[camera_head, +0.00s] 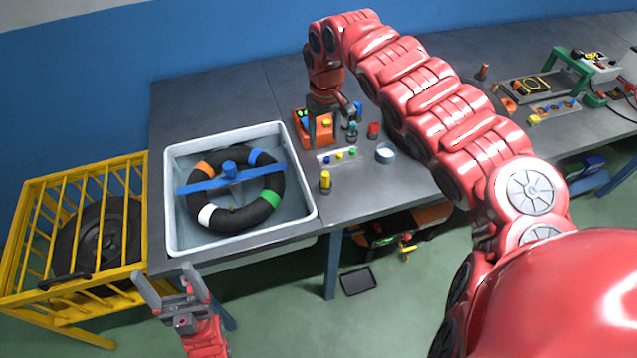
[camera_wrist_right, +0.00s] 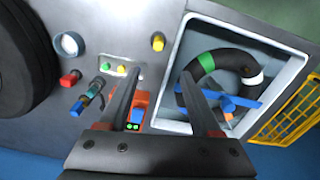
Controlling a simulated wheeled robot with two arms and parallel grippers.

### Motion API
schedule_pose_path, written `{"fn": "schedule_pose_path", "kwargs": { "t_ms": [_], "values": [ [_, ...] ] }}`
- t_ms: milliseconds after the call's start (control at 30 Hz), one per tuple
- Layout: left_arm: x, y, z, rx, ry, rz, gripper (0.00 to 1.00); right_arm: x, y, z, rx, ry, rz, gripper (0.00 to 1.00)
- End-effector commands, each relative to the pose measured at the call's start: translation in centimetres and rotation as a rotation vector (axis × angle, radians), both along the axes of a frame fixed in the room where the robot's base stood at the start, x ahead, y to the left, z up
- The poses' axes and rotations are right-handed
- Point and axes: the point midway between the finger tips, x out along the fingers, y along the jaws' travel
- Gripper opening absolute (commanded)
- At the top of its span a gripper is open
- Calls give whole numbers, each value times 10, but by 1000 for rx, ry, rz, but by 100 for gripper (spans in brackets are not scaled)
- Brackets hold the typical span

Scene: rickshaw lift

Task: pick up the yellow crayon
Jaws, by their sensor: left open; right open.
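A short yellow upright piece, which I take for the yellow crayon (camera_head: 325,180), stands near the front of the grey table, just right of the white tub. In the right wrist view the yellow crayon (camera_wrist_right: 158,42) shows beyond the fingertips, apart from them. My right gripper (camera_wrist_right: 160,82) is open with nothing between its fingers. In the head view my right arm reaches over the table, its wrist above the orange box behind the crayon; its fingers are hard to make out. My left gripper (camera_head: 163,281) is open and empty, low in front of the tub.
The white tub (camera_head: 309,200) holds a black tyre (camera_head: 238,217) with coloured bands. A strip with coloured pegs (camera_head: 340,156), a white cup (camera_head: 385,153), a red piece (camera_head: 373,130) and the orange box (camera_head: 318,130) stand close behind the crayon. A yellow cage (camera_head: 75,178) is at left.

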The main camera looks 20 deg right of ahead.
Motion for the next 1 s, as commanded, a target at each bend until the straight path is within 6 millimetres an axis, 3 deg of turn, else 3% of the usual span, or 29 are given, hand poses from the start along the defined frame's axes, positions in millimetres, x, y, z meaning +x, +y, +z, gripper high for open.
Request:
{"fn": "schedule_pose_path", "kwargs": {
  "t_ms": [167,367,667,900,1000],
  "values": [
    [0,0,9,0,0,0,79,-4,-1,-16,-6,16,0,65],
    [0,0,13,0,0,0,79,-5,0,-51,-5,15,-1,65],
    [0,0,-15,0,0,0,79,-3,0,-111,-3,9,1,65],
    [0,0,-24,0,0,0,79,-2,-1,-126,-2,5,0,65],
    [0,0,-32,0,0,0,79,-4,-2,-141,-2,10,1,65]
  ]
}}
